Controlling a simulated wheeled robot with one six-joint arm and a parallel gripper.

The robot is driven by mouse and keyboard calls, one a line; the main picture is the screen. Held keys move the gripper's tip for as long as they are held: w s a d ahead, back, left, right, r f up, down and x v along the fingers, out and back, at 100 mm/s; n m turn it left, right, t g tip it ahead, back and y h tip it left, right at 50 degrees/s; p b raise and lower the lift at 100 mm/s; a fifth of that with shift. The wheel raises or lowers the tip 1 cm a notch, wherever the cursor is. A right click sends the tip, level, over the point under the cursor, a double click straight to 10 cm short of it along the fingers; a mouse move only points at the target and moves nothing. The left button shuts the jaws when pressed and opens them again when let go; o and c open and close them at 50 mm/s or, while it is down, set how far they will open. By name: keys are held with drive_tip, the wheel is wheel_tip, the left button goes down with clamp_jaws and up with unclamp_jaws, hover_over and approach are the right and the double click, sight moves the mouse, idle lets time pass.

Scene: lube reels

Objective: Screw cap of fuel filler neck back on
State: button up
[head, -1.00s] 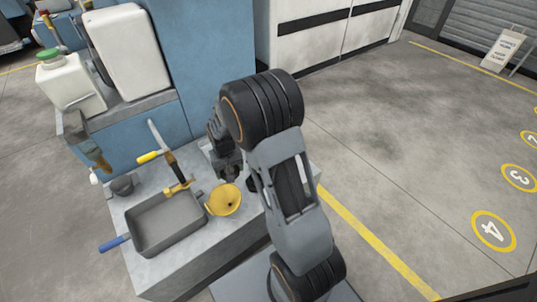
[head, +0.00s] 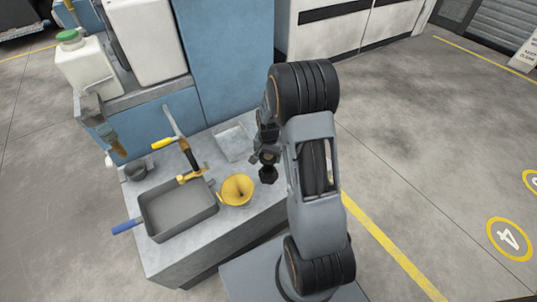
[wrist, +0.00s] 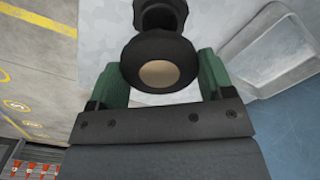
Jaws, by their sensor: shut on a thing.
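My gripper (head: 264,157) is above the right part of the workbench, to the right of the yellow funnel. In the wrist view its two green fingers (wrist: 158,78) are shut on a round black cap (wrist: 128,65) with a tan disc in its middle. A dark piece, apparently the fuel filler neck (wrist: 160,14), shows just beyond the cap. A dark piece (head: 268,174) also shows just below the gripper in the head view. I cannot tell whether cap and neck touch or are threaded together.
The yellow funnel (head: 237,190) and a grey drain pan (head: 178,213) with a blue handle stand on the workbench (head: 165,263). A shallow light tray (head: 234,142) lies behind the funnel. White jugs stand behind.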

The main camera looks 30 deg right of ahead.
drive_tip(key=shift+f+b, duration=1.9)
drive_tip(key=shift+f, duration=1)
drive_tip(key=shift+f, duration=0.55)
idle(0.5)
drive_tip(key=m, duration=0.5)
drive_tip(key=shift+m, duration=0.9)
drive_tip(key=m, duration=0.3)
drive_tip(key=shift+m+p, duration=0.3)
drive_tip(key=shift+p, duration=0.05)
